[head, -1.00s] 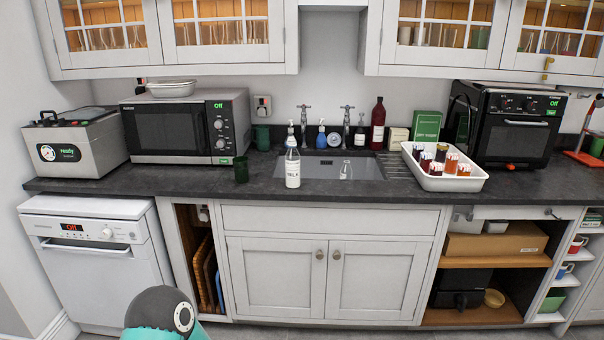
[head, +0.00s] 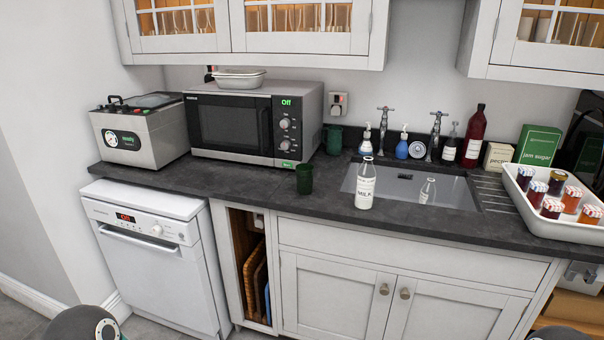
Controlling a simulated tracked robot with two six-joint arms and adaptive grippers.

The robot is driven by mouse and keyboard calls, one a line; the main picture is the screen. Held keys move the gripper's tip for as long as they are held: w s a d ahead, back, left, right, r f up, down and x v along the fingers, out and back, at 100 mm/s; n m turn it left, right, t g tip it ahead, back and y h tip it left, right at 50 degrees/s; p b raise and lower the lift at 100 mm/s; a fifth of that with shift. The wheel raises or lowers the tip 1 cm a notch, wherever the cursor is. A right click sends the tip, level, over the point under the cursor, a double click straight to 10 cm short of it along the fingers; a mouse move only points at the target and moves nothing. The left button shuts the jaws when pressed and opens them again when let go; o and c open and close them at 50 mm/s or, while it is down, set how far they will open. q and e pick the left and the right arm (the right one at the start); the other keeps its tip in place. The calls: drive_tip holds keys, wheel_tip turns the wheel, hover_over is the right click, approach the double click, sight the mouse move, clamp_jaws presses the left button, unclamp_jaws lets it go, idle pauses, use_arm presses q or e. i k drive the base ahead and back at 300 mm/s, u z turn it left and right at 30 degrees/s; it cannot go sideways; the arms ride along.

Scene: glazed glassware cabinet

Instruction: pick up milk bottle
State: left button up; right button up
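The milk bottle (head: 365,186) is clear glass with a white label reading MILK. It stands upright on the dark worktop at the front left edge of the sink. A second, smaller clear bottle shape with a pale label (head: 427,191) shows in the sink area to its right; I cannot tell whether it is a real bottle or a reflection. Only rounded dark parts of my arms show at the bottom edge, at the left and at the right. Neither gripper is in view, and nothing touches the milk bottle.
A green cup (head: 304,178) stands left of the bottle, before the microwave (head: 230,125). The sink (head: 460,190) lies behind and right. Soap bottles (head: 402,148) stand behind it. A white tray (head: 540,215) of jars is at the right. Worktop around the bottle's front is clear.

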sight(366, 175)
drive_tip(key=u, duration=0.05)
drive_tip(key=i, duration=1.5)
drive_tip(key=z, duration=0.7)
